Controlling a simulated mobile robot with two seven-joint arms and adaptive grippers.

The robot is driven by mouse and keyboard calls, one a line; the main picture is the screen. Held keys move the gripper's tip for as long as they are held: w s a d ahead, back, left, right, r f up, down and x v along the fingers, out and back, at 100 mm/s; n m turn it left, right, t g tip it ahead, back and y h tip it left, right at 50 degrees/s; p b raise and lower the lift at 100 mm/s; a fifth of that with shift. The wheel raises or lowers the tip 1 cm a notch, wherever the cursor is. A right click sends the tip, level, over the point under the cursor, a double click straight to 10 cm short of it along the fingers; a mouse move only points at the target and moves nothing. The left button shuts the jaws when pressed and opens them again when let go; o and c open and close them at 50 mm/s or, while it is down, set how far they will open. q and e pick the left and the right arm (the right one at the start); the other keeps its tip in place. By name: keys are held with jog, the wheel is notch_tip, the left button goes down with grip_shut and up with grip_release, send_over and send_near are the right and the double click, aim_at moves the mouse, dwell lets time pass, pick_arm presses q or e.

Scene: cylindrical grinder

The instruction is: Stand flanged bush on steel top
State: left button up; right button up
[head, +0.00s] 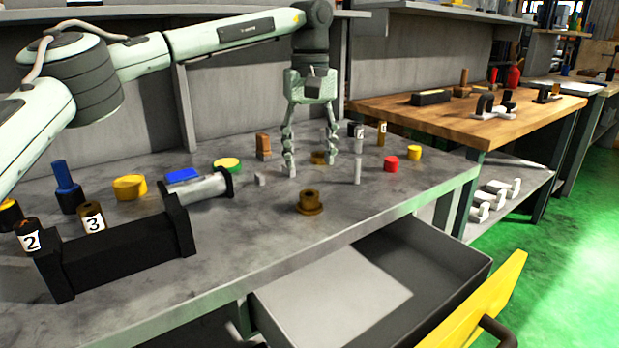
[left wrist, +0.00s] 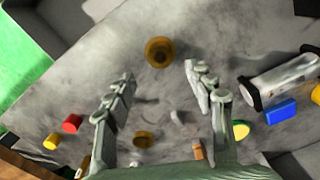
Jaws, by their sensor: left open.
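A brown flanged bush (head: 310,202) stands upright on the grey steel top (head: 262,238), wide flange down, near the front edge. In the left wrist view the bush (left wrist: 159,52) lies beyond the fingertips, its bore facing the camera. My left gripper (head: 311,170) points down, fingers spread and empty, behind the bush and apart from it. The left wrist view shows both fingers of the gripper (left wrist: 159,76) with a clear gap. A second brown round piece (head: 319,158) sits farther back, partly behind the fingers. My right gripper is not in view.
Red (head: 391,164) and yellow (head: 414,152) round pieces sit right, with a thin upright pin (head: 357,170) nearer. An open drawer (head: 350,300) juts out below the front edge.

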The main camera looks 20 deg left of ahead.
pick_arm(q)
jog(key=shift+r, duration=1.65)
